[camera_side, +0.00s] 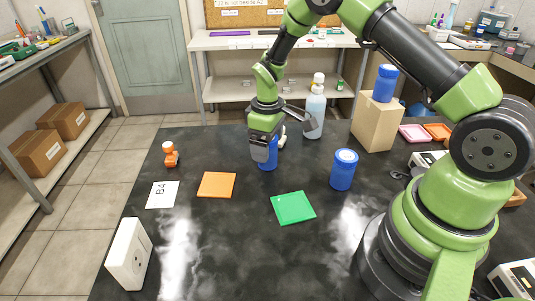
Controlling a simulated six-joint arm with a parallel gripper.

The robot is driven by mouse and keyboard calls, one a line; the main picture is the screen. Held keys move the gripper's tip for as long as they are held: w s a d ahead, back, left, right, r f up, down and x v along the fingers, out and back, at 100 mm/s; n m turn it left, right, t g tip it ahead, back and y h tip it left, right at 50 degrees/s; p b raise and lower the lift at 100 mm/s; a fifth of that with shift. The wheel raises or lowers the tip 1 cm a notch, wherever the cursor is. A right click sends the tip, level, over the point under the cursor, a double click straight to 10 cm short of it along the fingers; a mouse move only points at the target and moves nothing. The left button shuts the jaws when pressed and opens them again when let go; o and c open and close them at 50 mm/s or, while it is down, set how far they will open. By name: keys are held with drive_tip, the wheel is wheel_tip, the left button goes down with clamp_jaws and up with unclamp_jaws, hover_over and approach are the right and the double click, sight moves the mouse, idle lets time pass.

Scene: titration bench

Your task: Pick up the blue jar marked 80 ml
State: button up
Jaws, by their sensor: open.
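Three blue jars show. One blue jar (270,164) stands on the black table under my gripper (267,148), partly hidden by a dark finger. My gripper is open and points down at this jar, with its fingers at the jar's upper part; I cannot tell whether they touch it. A second blue jar (342,174) with a pale round patch on its lid stands to the right on the table. A third blue jar (385,86) stands on a cardboard-coloured box (371,125). No volume marking is readable on any jar.
A wash bottle (314,116) stands behind my gripper, with a small white object beside it. An orange square (216,185), a green square (293,208), a B4 card (162,195) and a small orange-and-white item (170,154) lie around. A white socket block (129,254) stands front left.

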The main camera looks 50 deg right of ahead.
drive_tip(key=shift+f, duration=0.7)
drive_tip(key=c, duration=1)
drive_tip(key=shift+c, duration=0.2)
